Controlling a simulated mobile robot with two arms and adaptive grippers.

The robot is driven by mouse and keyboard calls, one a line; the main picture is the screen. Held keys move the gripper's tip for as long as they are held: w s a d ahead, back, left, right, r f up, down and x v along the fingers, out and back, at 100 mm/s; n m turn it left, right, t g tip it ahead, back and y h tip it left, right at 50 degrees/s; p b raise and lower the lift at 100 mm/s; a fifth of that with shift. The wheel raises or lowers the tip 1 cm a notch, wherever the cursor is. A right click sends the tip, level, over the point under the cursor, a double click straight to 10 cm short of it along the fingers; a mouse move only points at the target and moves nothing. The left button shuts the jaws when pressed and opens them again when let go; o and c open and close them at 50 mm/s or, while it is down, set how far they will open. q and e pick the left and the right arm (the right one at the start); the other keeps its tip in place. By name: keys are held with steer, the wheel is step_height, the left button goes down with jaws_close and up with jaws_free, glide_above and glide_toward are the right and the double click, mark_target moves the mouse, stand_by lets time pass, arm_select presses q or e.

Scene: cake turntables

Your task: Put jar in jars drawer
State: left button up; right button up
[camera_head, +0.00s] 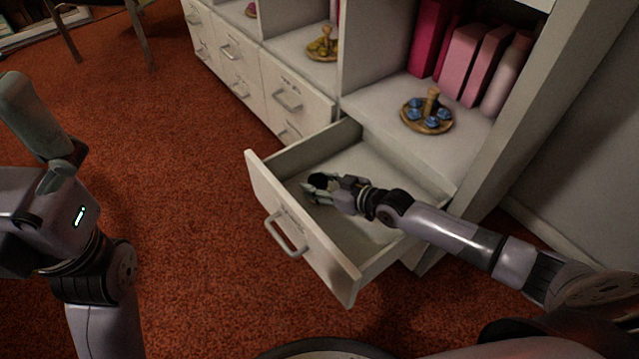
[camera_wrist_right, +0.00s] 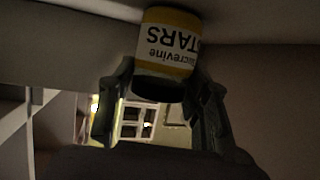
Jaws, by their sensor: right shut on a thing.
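The jar (camera_wrist_right: 170,42) shows in the right wrist view between the two fingers of my right gripper (camera_wrist_right: 160,95). It has yellow bands, a white label with "STARS" upside down, and a dark end facing the camera. In the head view my right gripper (camera_head: 319,187) is shut on it, inside the outline of the pulled-out drawer (camera_head: 305,245), near its front board. The jar is largely hidden by the fingers there. I cannot tell whether it touches the drawer floor. My left gripper (camera_head: 38,120) is partly cut off at the left edge, away from the drawer; its opening is unclear.
The cabinet shelf (camera_head: 385,105) above the drawer holds a round tray (camera_head: 427,128) with blue items and several pink boxes (camera_head: 460,60). Closed drawers (camera_head: 290,98) run to the left. My right forearm crosses the drawer's right side. Red carpet (camera_head: 190,230) is clear at left.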

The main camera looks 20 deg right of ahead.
steer(key=o, duration=1.2)
